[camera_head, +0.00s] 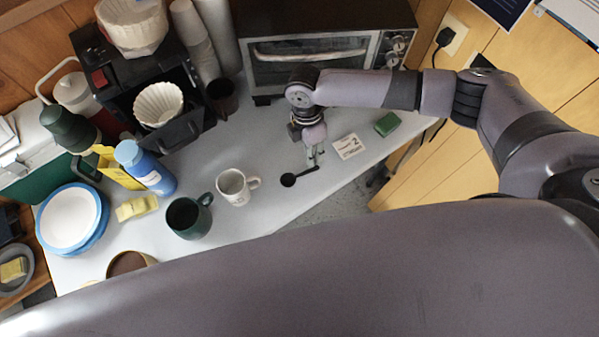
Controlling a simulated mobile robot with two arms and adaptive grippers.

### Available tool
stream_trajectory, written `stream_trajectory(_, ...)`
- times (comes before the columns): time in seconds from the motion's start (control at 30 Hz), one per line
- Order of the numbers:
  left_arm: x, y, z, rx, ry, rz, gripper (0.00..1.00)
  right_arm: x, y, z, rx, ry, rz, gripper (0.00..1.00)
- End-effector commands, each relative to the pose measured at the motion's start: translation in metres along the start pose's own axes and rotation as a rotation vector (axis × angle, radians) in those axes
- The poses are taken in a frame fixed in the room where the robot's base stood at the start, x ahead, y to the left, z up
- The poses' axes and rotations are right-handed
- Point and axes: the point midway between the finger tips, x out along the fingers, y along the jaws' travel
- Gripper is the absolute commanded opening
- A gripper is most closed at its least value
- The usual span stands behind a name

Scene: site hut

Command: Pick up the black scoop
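The black scoop (289,180) lies on the light grey table near its front edge, right of the white mug. Its round bowl is to the left and its thin handle runs up and right. My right gripper (315,158) points down just above the end of the handle. Its two fingers look apart with a small gap between them, and nothing is seen held. I cannot tell whether a finger touches the handle. My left gripper is out of view.
A white mug (234,187) and a dark green mug (184,218) stand left of the scoop. A card with a 2 (348,146) and a green block (387,124) lie to the right. A toaster oven (310,60) stands behind. The table's front edge is close.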

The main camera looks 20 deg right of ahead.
Motion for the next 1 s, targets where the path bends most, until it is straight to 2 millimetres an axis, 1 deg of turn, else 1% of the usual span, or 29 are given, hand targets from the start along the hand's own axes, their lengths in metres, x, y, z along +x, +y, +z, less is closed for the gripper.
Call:
stream_trajectory(0.03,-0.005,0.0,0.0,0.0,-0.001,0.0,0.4,0.005,-0.002,-0.002,-0.001,-0.001,-0.004,0.17)
stream_trajectory(0.13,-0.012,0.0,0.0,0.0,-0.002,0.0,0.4,0.021,-0.004,-0.004,0.0,-0.002,-0.005,0.17)
stream_trajectory(0.2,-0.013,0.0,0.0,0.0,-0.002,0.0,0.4,0.032,-0.003,-0.004,0.001,-0.001,-0.005,0.17)
stream_trajectory(0.33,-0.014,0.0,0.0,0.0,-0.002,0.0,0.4,0.044,-0.003,-0.004,0.0,-0.001,-0.003,0.17)
stream_trajectory(0.57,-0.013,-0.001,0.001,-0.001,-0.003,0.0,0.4,0.046,-0.002,-0.004,0.0,0.0,-0.001,0.17)
stream_trajectory(0.83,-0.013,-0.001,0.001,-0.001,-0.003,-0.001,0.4,0.046,-0.002,-0.004,0.0,0.0,-0.002,0.01)
stream_trajectory(1.0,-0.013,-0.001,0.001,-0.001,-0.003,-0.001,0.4,0.046,-0.002,-0.004,0.0,0.0,-0.002,0.0)
